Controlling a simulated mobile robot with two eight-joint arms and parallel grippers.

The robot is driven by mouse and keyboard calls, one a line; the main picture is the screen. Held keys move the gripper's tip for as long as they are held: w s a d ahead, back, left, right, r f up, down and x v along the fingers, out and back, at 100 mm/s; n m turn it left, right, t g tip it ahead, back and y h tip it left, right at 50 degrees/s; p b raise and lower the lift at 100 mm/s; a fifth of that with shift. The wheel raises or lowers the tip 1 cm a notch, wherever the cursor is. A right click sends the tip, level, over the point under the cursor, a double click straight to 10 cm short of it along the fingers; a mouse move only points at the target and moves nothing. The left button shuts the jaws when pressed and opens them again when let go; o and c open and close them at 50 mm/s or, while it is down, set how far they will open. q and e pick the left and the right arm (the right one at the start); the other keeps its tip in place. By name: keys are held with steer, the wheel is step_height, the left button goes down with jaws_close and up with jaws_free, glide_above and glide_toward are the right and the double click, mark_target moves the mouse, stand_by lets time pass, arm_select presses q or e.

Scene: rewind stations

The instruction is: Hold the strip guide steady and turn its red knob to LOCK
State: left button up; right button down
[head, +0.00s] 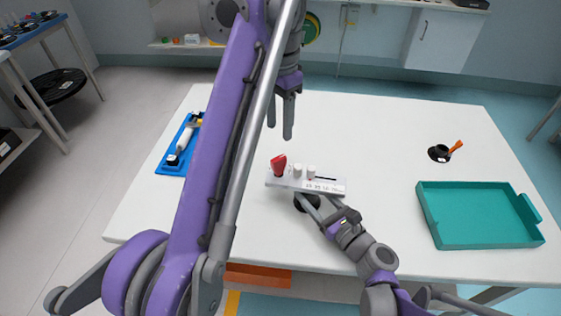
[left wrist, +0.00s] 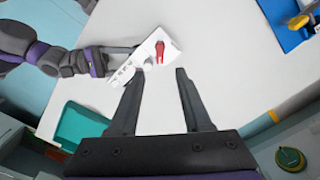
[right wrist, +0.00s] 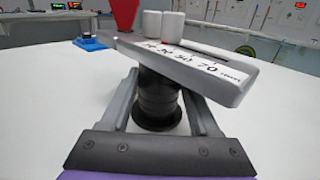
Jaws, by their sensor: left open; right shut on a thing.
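The strip guide (head: 330,187) is a white block with a red knob (head: 279,164) at its left end and two white rollers beside it. It stands on a black post (right wrist: 158,98) on the white table. My right gripper (head: 325,212) is shut on this post, just below the block. My left gripper (head: 280,130) is open and empty, above and behind the knob. In the left wrist view the red knob (left wrist: 160,51) lies just beyond the gap between the open fingertips (left wrist: 159,72), apart from them. I cannot read a LOCK mark; the small print is unclear.
A teal tray (head: 480,245) stands at the table's right. Behind it is a black round holder (head: 438,154) with an orange handle. A blue board (head: 172,163) with a white and yellow tool lies at the left, partly behind my left arm. The table's back middle is clear.

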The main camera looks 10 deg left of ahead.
mark_target(280, 157)
arm_select(q)
steer(key=shift+f+m, duration=0.25)
steer(key=shift+m, duration=0.45)
step_height(280, 157, down, 12)
steer(key=shift+r, duration=0.2)
jaws_close()
